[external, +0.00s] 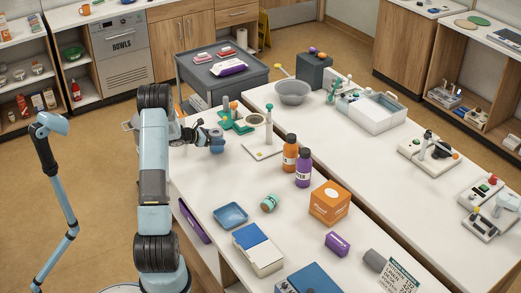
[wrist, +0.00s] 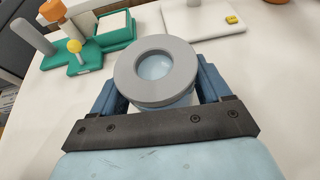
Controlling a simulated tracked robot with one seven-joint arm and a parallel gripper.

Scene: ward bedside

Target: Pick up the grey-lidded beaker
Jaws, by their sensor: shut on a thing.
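The grey-lidded beaker (wrist: 155,91) shows in the wrist view as a thick grey ring with a pale blue centre and a pale body below. My gripper (wrist: 160,98) has one dark blue finger on each side of it and is shut on it. In the external view my gripper (external: 214,141) is low at the near-left edge of the white bench, and the beaker is mostly hidden there. I cannot tell whether the beaker touches the bench.
A green stand (wrist: 115,32) with pegs is close at the upper left of the wrist view. A white board with a post (external: 263,151) stands right of my gripper. Orange (external: 290,155) and purple (external: 304,168) bottles stand further right. Bench between gripper and blue tray (external: 231,215) is clear.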

